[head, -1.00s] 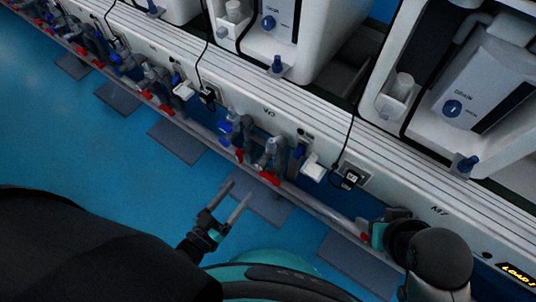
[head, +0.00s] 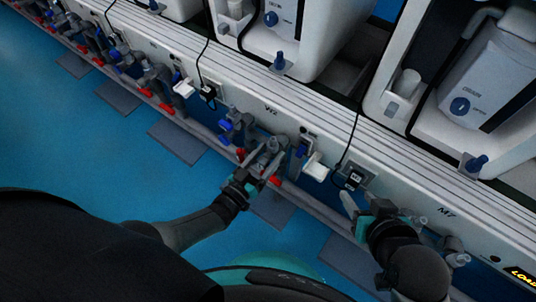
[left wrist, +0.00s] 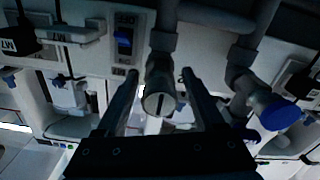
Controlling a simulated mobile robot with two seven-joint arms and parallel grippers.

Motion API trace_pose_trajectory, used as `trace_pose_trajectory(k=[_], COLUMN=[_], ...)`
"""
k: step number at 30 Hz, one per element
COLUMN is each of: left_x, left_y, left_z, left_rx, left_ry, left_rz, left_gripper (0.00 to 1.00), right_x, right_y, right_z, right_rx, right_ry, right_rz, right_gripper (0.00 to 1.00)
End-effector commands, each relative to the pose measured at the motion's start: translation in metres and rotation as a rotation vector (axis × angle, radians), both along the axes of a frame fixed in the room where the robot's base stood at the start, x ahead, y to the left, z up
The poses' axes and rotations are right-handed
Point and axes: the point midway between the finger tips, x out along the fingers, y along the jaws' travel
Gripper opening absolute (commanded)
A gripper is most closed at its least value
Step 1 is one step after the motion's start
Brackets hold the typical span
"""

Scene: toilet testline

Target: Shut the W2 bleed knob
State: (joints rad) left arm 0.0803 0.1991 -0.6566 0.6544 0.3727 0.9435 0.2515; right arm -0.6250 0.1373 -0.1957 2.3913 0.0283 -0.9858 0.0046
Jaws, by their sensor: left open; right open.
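The W2 station (head: 271,110) is a white panel section with grey pipe fittings below it. In the left wrist view a round grey knob with a dark slot (left wrist: 158,102), apparently the bleed knob, faces the camera at the end of a grey pipe. My left gripper (head: 264,160) is open at these fittings. In the left wrist view its fingers (left wrist: 158,85) stand one on each side of the knob, with a visible gap on both sides. In the head view the gripper largely hides the knob. My right gripper (head: 366,202) is open and empty, near the rail at right.
A blue handle (head: 226,125) is left of the left gripper; a blue valve handle (left wrist: 278,112) is at right in the wrist view. Red handles (head: 275,180) line the lower pipe. Blue floor is open in front.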

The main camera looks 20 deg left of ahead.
Motion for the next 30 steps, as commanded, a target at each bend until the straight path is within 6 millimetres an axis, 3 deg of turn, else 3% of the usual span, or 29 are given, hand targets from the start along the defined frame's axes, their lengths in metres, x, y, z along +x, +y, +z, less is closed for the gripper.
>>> trace_pose_trajectory(k=[8,26,30], left_x=[0.0005,0.0002,0.0002], left_y=[-0.0004,-0.0003,-0.0003], left_z=[0.0001,0.0001,0.0001], left_rx=[0.0,0.0,0.0], left_ry=[0.0,0.0,0.0], left_rz=[0.0,0.0,0.0], left_gripper=[0.69,0.01,0.0], right_x=[0.0,0.0,0.0001], right_y=[0.0005,0.0001,0.0001], right_z=[-0.0001,-0.0004,-0.0003], right_rx=[0.001,0.0,0.0], right_ry=[-0.002,-0.001,-0.001], right_rz=[0.001,0.0,0.0], right_gripper=[0.5,0.5,0.5])
